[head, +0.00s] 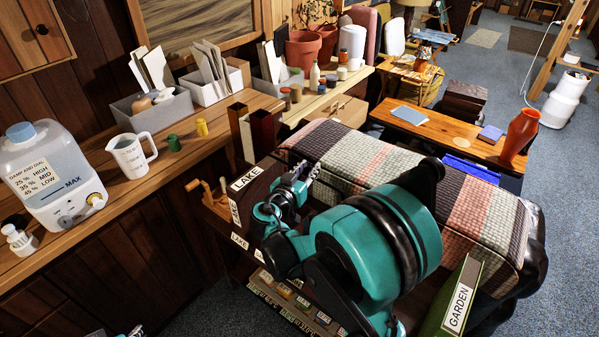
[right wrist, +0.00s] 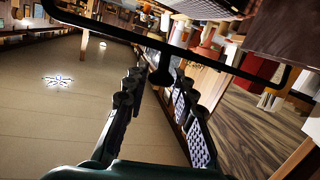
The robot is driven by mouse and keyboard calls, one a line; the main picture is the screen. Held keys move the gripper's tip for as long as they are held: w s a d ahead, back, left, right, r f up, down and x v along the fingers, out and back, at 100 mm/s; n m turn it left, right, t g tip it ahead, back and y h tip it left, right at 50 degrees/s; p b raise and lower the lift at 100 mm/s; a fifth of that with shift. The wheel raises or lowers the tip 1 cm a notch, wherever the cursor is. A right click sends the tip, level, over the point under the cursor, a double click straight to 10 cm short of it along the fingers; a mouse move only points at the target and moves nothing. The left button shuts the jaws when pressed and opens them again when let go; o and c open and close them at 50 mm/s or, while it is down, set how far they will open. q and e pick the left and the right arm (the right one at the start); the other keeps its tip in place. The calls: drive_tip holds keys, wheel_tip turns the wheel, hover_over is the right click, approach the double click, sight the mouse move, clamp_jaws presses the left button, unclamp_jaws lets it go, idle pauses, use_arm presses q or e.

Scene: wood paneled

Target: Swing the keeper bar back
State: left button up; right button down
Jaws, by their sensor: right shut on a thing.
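In the head view my right gripper (head: 309,174) is beside the dark box labelled LAKE (head: 250,180), close to the striped woven cover. In the right wrist view my right gripper (right wrist: 158,82) has its two padded fingers on either side of a black knob (right wrist: 160,72). The knob hangs from a thin black bar (right wrist: 215,66) that crosses the upper part of that view, and I take this for the keeper bar.
A striped woven cover (head: 340,150) lies beyond the gripper. A green GARDEN binder (head: 458,305) stands at the lower right. A wooden counter (head: 95,215) on the left holds a humidifier (head: 45,165) and a white jug (head: 130,155). Blue carpet (head: 560,210) is clear at the right.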

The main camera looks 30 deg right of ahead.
use_arm(q)
wheel_tip(320, 180, up, 4)
drive_tip(key=p, duration=0.2)
drive_tip(key=shift+a+p, duration=0.15)
drive_tip(key=shift+p, duration=0.25)
use_arm(e)
drive_tip(key=w+d+g+y, duration=0.1)
drive_tip(key=w+d, duration=0.3)
drive_tip(key=d, duration=0.6)
drive_tip(key=shift+w+d+r+y, duration=0.25)
drive_tip(key=shift+r+y, duration=0.2)
drive_tip(key=shift+y, duration=0.25)
drive_tip(key=shift+d, duration=0.1)
drive_tip(key=c, duration=1.7)
unclamp_jaws()
drive_tip(key=o, duration=0.5)
drive_tip(key=shift+d, duration=0.1)
use_arm(q)
drive_tip(key=shift+d, duration=0.25)
use_arm(e)
drive_tip(key=shift+d+f, duration=0.1)
